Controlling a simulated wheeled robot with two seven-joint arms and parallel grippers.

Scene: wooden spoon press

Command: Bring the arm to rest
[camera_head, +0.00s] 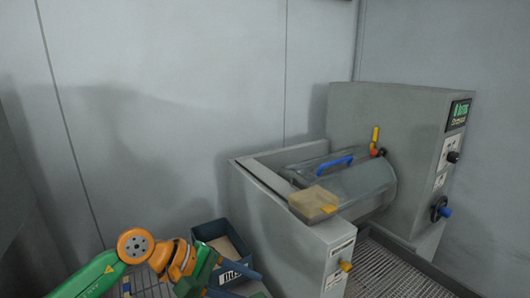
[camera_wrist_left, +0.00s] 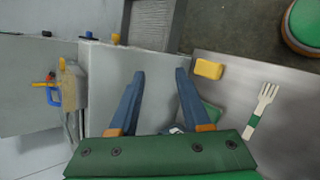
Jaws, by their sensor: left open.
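My left arm comes in from the lower left of the head view. Its gripper (camera_head: 235,283) is low in the picture, in front of the dark blue bin (camera_head: 210,231) and left of the grey press (camera_head: 285,235). In the left wrist view the two blue fingers of the left gripper (camera_wrist_left: 160,73) stand wide apart with nothing held between them. My right arm and gripper are in neither view.
The press has a clear cover with a blue handle (camera_head: 335,165) and a tan block (camera_head: 313,203) on its edge. A metal grate (camera_head: 400,275) lies in front. A yellow block (camera_wrist_left: 209,69) and a fork (camera_wrist_left: 260,112) lie on a metal surface.

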